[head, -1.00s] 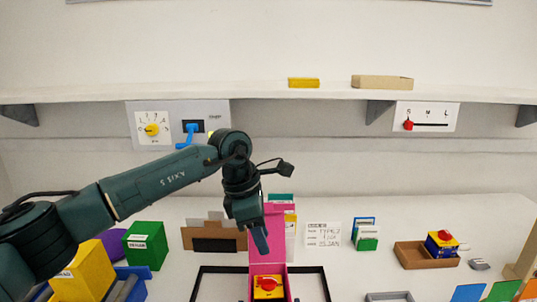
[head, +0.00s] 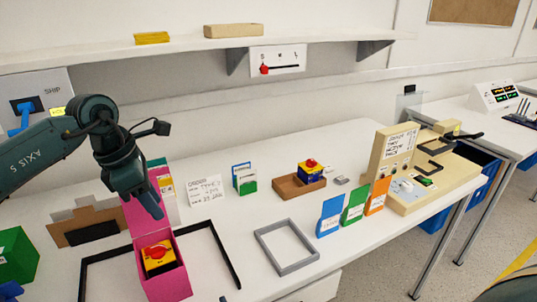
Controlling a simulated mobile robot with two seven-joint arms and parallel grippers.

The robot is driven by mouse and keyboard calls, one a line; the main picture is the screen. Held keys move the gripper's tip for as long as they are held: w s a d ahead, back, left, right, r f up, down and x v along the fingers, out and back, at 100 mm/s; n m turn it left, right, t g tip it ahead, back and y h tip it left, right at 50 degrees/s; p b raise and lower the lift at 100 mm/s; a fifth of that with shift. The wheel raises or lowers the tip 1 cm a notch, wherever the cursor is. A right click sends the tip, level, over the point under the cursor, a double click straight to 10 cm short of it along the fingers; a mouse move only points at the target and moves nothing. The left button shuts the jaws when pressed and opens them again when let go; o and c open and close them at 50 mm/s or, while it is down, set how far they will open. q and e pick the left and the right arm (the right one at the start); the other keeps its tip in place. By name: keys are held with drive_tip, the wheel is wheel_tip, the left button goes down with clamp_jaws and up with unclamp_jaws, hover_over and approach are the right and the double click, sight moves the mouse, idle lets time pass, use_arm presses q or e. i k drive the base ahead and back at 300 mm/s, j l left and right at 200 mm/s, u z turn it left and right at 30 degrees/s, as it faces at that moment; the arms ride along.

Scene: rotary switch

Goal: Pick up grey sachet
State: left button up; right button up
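A small grey item (head: 340,180), which looks like the grey sachet, lies flat on the white table just right of the brown tray. It is small in the head view, so its details are hard to tell. My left gripper (head: 152,207) points down above the pink box, far to the left of the grey item. Its fingers overlap from this angle, so I cannot tell whether they are open, and no held object shows. My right gripper is not in view.
The brown tray (head: 290,187) holds a blue, yellow and red block (head: 311,171). The pink box (head: 165,283) stands under my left gripper. Blue, green and orange cards (head: 354,205), a grey frame (head: 270,256) and a beige machine (head: 412,196) surround clear table.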

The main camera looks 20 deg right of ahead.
sight(341, 180)
drive_tip(key=z, duration=1.3)
drive_tip(key=u, duration=1.4)
drive_tip(key=z, duration=1.4)
